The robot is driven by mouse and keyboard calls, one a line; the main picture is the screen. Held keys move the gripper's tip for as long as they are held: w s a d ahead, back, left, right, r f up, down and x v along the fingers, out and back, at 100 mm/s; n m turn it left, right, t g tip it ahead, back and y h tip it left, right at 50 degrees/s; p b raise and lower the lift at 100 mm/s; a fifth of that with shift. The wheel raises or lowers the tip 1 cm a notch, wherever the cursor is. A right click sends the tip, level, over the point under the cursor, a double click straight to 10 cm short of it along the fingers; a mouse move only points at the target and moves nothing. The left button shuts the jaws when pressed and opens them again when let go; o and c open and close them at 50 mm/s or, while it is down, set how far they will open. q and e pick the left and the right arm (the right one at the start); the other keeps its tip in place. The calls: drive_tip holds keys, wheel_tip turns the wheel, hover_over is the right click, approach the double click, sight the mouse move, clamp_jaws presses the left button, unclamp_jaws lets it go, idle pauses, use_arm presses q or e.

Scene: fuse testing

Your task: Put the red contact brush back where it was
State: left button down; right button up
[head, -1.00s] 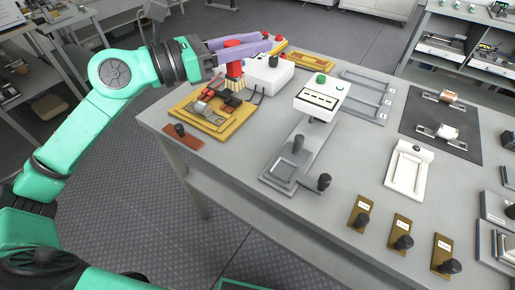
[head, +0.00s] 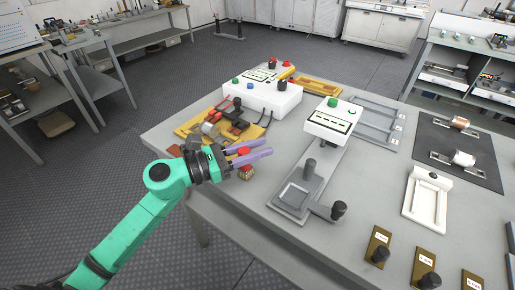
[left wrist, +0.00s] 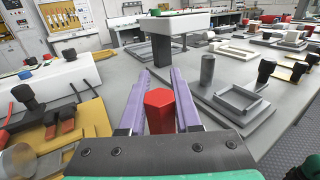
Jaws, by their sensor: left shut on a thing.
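The red contact brush (head: 245,170) has a red handle and a pale bristle block below. My left gripper (head: 268,147), with purple fingers, is shut on its red handle. The brush is near the table's front edge, right of the yellow fixture board (head: 188,129); I cannot tell whether its bristles touch the table. In the left wrist view the red six-sided handle top (left wrist: 159,100) sits between the fingers, and the bristles are hidden. My right gripper is not in view.
A white control box (head: 262,97) stands behind the yellow board. A grey stand with a white head (head: 330,122) and a grey tray base (head: 295,196) are to the right. A reddish-brown plate (head: 174,150) is partly hidden by my arm. Bare tabletop (head: 245,206) lies in front.

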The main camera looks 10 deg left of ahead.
use_arm(q)
drive_tip(key=shift+f, duration=0.2)
drive_tip(key=c, duration=0.6)
unclamp_jaws()
drive_tip(key=shift+r, duration=0.1)
drive_tip(key=shift+r, duration=0.2)
drive_tip(key=b+v, duration=0.2)
drive_tip(key=v, duration=0.3)
drive_tip(key=b+v, duration=0.1)
drive_tip(key=v, duration=0.5)
drive_tip(key=shift+s+f+b, duration=0.1)
drive_tip(key=shift+f+b, duration=0.1)
drive_tip(key=shift+b, duration=0.2)
drive_tip(key=shift+s+a+r, duration=0.15)
drive_tip(key=shift+s+a, duration=0.1)
drive_tip(key=shift+a, duration=0.15)
